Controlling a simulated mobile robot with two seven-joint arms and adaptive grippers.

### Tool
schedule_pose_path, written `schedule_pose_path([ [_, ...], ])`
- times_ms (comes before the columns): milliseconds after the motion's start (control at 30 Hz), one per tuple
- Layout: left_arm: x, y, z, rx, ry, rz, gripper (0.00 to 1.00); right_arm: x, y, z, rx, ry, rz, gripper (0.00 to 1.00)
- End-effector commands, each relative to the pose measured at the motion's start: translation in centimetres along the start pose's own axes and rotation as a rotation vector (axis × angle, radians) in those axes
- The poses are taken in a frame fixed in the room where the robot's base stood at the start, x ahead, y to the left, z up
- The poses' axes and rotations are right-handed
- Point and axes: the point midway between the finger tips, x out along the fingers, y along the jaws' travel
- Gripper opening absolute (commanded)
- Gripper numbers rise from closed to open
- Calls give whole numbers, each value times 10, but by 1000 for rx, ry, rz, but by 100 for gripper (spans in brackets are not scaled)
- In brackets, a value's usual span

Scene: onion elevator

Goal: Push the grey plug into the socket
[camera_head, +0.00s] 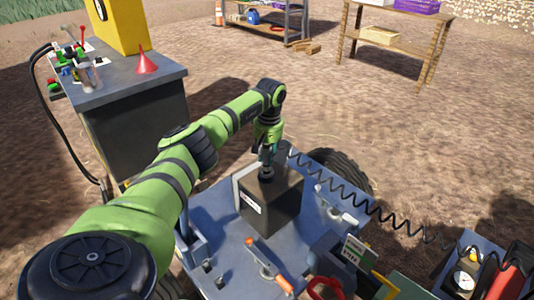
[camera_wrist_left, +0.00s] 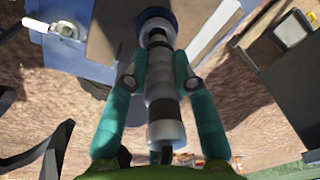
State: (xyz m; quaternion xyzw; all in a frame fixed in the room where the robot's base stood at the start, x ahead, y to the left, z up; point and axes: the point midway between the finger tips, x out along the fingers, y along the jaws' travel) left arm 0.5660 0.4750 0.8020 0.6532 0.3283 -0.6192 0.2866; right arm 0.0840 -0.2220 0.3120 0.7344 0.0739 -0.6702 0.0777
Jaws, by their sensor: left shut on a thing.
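My left gripper (camera_head: 267,157) points down over a dark box (camera_head: 272,205) on the blue-grey platform in the head view. In the left wrist view its two teal fingers (camera_wrist_left: 160,80) are shut on the plug (camera_wrist_left: 162,108), a grey cylinder with black bands. The plug's far end meets a round dark ring with a bluish rim (camera_wrist_left: 157,18), which looks like the socket. In the head view a dark round part (camera_head: 266,173) shows on the box top under the fingers. I cannot tell how deep the plug sits. My right gripper is not in view.
A black coiled cable (camera_head: 345,195) runs from near the gripper to equipment with a gauge (camera_head: 463,280) at the lower right. An orange-handled lever (camera_head: 284,284) stands in front of the box.

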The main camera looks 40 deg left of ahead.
Motion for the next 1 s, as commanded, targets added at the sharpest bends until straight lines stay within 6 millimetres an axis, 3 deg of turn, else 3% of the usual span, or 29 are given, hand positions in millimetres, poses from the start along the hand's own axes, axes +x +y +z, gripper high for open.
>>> schedule_pose_path([
  [1000,15,0,1,-1,-4,2,0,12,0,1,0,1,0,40],
])
